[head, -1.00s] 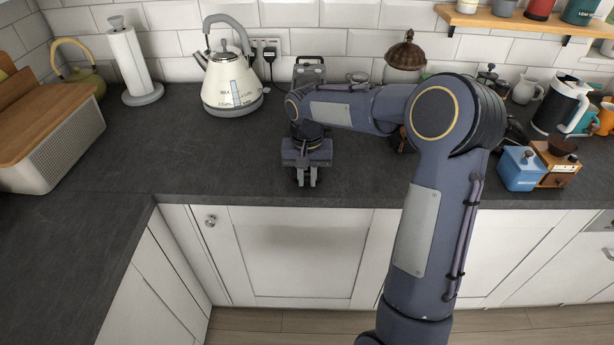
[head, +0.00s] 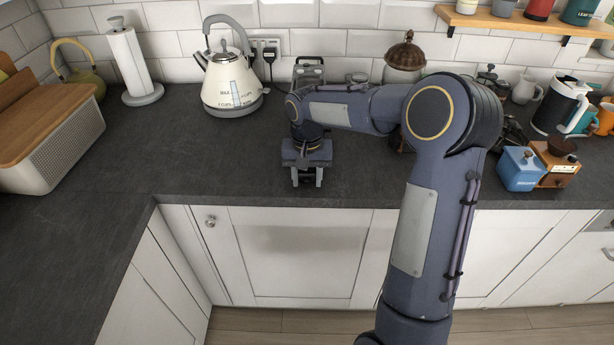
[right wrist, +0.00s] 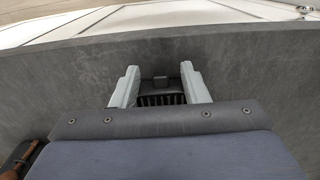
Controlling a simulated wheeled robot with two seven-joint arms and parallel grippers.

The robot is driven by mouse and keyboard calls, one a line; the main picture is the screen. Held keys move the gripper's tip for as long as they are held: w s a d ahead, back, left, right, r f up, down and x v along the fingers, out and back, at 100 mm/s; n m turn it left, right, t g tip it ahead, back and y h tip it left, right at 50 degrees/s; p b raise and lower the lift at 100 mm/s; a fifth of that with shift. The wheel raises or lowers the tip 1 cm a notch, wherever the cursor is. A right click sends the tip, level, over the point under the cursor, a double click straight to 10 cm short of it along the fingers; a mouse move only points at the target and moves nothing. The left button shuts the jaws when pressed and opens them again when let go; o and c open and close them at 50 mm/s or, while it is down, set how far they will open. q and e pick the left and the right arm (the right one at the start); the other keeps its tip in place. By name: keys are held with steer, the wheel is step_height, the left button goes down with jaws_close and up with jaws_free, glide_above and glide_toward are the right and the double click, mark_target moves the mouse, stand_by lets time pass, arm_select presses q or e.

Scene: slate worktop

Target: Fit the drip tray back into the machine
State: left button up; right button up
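The drip tray, dark with a slatted top, lies on the worktop near its front edge; it shows between my right fingers in the right wrist view (right wrist: 160,86). My right gripper (head: 307,179) points down over it with its fingers apart, one on each side of the tray; in the right wrist view (right wrist: 160,88) I cannot tell whether they touch it. In the head view the tray is mostly hidden by the gripper. A grey machine (head: 309,70) stands at the back wall, largely hidden behind my right arm. My left gripper is not in view.
A cream kettle (head: 230,85) stands at the back left of the gripper. A blue box (head: 520,170) and a wooden grinder (head: 557,165) stand at the right. A wooden-handled thing (right wrist: 22,160) shows at the wrist view's lower left. The worktop left of the gripper is clear.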

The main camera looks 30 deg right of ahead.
step_height(320, 180, up, 8)
steer(key=s+a+r+n+t+y, duration=0.1)
steer(key=s+a+r, duration=0.1)
steer(key=s, duration=0.4)
steer(key=s+a+r+n+t+y, duration=0.1)
steer(key=s+r, duration=0.1)
steer(key=s, duration=0.5)
steer(key=s+a+f+n+t+y, duration=0.1)
steer(key=s+a+f, duration=0.1)
steer(key=s, duration=0.4)
steer(key=s+a+f+n+t+y, duration=0.1)
steer(key=s+a+f+t, duration=0.1)
steer(key=s+a, duration=0.3)
steer(key=shift+s+f+n, duration=0.4)
steer(key=shift+s+f, duration=0.35)
steer(key=shift+s, duration=0.35)
